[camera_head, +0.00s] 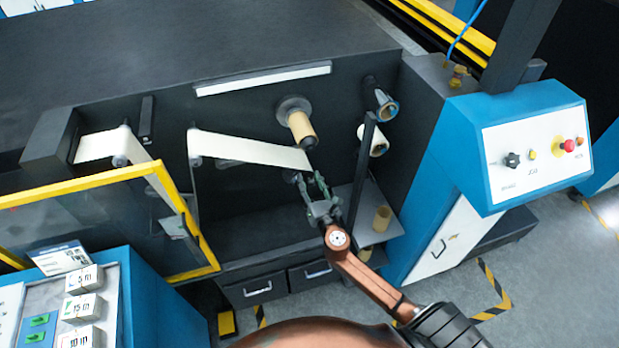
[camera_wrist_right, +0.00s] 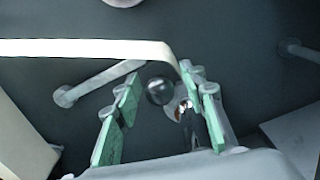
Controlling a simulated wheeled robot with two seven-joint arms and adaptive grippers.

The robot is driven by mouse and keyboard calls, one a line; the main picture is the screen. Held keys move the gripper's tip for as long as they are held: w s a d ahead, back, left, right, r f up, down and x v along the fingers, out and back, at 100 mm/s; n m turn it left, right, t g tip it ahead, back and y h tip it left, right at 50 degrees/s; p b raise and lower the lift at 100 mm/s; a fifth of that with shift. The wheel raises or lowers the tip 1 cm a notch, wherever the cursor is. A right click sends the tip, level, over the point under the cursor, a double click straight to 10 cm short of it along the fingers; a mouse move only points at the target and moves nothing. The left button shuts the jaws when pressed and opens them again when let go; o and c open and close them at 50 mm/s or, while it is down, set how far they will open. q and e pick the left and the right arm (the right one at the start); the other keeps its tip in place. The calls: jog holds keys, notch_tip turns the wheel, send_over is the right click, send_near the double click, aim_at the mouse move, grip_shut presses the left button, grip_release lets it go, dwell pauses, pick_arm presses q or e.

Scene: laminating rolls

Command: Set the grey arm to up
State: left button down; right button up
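A grey bar with a round end, which looks like the grey arm (camera_wrist_right: 98,82), slants up to the right in the right wrist view, partly behind a white web (camera_wrist_right: 85,48). My right gripper (camera_head: 316,183) is in front of the dark machine panel, just under the right end of the web. In the wrist view my right gripper (camera_wrist_right: 160,108) is open, its green-padded fingers apart. A dark round knob (camera_wrist_right: 158,90) shows between the fingers; I cannot tell whether it touches them. In the head view the grey arm is hard to make out. My left gripper is out of view.
A tan roll (camera_head: 301,128) sits above the gripper, with more rolls (camera_head: 374,140) to its right. A dark upright post (camera_head: 362,170) stands close to the right. A yellow-framed guard (camera_head: 100,178) is at left, and a blue control box (camera_head: 520,145) at right.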

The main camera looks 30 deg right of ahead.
jog(key=shift+w+d, duration=0.15)
jog(key=shift+w, duration=0.4)
grip_shut()
